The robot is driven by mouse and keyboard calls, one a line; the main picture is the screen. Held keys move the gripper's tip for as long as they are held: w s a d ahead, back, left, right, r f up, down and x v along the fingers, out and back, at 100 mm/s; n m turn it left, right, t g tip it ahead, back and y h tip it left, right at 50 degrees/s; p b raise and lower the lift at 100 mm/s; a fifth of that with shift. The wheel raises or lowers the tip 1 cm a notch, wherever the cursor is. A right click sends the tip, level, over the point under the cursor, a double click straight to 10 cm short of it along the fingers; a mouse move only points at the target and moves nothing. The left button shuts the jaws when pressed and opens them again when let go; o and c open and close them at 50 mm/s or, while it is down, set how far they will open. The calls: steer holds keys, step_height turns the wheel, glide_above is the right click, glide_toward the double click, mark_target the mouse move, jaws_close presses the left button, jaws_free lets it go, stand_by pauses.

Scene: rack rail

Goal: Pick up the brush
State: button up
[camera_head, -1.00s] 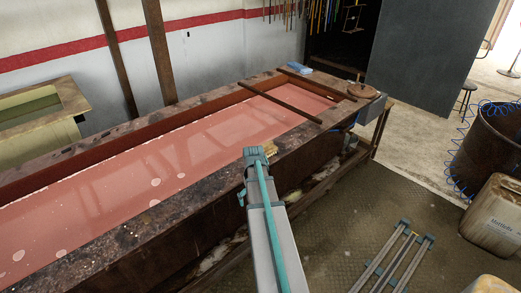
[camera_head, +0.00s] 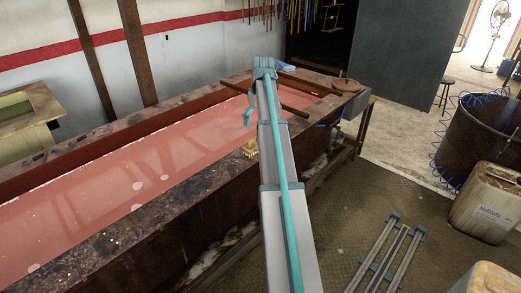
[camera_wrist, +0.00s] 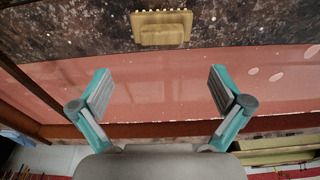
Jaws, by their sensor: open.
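The brush (camera_head: 250,147) is a small yellowish block with a bristly edge. It rests on the dark, rusty near rim (camera_head: 190,184) of the long tank, left of my arm. In the wrist view the brush (camera_wrist: 161,28) lies on the rim at top centre, beyond my fingertips. My gripper (camera_wrist: 160,82) is open and empty, its two teal and grey fingers wide apart, with the tank's pink liquid showing between them. In the head view only a teal part of my gripper (camera_head: 247,116) shows, over the tank; my arm hides the rest.
The tank holds pink liquid (camera_head: 110,195). Dark bars (camera_head: 268,101) lie across its far end, with a blue item (camera_head: 284,67) near the back rim. A rusty barrel (camera_head: 480,140), a canister (camera_head: 487,203) and a metal frame (camera_head: 388,250) stand or lie at the right.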

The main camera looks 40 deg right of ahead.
mark_target(253, 139)
steer(key=shift+w+a+f+p, duration=0.1)
steer(key=shift+w+f+p, duration=0.35)
steer(key=shift+f, duration=1.3)
steer(key=shift+w+a+f+p, duration=0.1)
steer(key=shift+f+p, duration=0.7)
steer(key=shift+f, duration=0.9)
steer(key=shift+w+f+p, duration=0.25)
steer(key=shift+f+p, duration=0.35)
steer(key=shift+f, duration=1.15)
steer(key=c, duration=1.3)
steer(key=shift+r, duration=0.2)
steer(key=shift+r, duration=0.2)
steer(key=shift+r+b, duration=0.45)
steer(key=shift+r, duration=0.45)
steer(key=s+a+r+b, duration=0.1)
steer(key=s+a+r, duration=0.1)
steer(key=a+r, duration=0.1)
steer(key=s+a+r+b, duration=0.2)
steer(key=a+r, duration=0.2)
steer(key=a, duration=0.1)
steer(key=s+a+r+b, duration=0.1)
steer(key=s+a+r, duration=0.2)
steer(key=a, duration=0.1)
steer(key=shift+r+b, duration=0.25)
steer(key=shift+b, duration=0.15)
